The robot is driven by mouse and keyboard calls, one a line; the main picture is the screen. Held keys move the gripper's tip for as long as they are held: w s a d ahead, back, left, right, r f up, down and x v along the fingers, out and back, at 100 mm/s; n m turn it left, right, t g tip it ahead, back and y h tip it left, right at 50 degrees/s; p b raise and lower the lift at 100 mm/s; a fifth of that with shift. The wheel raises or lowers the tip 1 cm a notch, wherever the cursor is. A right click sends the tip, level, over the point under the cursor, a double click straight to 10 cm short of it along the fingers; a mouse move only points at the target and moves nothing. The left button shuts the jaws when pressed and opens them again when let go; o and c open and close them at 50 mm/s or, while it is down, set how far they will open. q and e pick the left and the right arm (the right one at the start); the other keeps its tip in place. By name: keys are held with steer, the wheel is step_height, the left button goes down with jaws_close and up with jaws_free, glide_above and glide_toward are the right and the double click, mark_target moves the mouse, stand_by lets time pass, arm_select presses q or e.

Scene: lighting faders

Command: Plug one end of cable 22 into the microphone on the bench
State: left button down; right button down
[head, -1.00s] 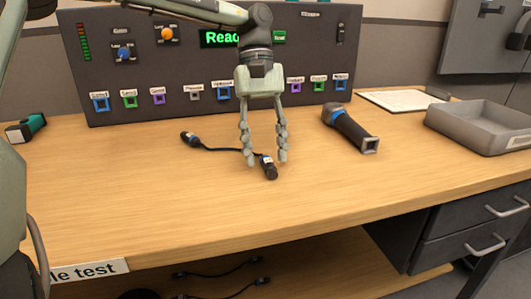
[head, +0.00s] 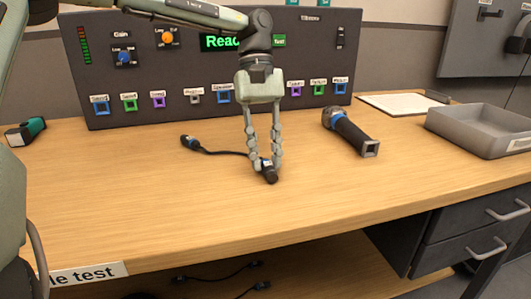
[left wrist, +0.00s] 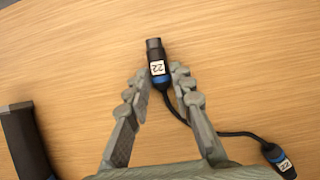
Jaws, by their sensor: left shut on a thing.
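Cable 22 (head: 222,152) is a short black cable lying on the bench, with a black and blue plug at each end. Both plugs carry a white "22" label in the left wrist view. My left gripper (head: 264,167) points down and is shut on the near plug (left wrist: 157,62), which is at the bench surface. The far plug (left wrist: 277,158) lies free on the bench. The microphone (head: 351,133), black with a blue band and a square socket end, lies on the bench to the right of the gripper. My right gripper is not in view.
A grey panel (head: 185,72) with knobs and several coloured sockets stands behind. A grey tray (head: 470,124) and a white sheet (head: 400,103) are at the right. A green and black device (head: 25,131) is at the left. The front of the bench is clear.

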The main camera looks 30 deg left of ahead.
mark_target(265, 158)
arm_select(q)
steer(key=shift+r+p, duration=1.55)
steer(key=shift+r, duration=0.95)
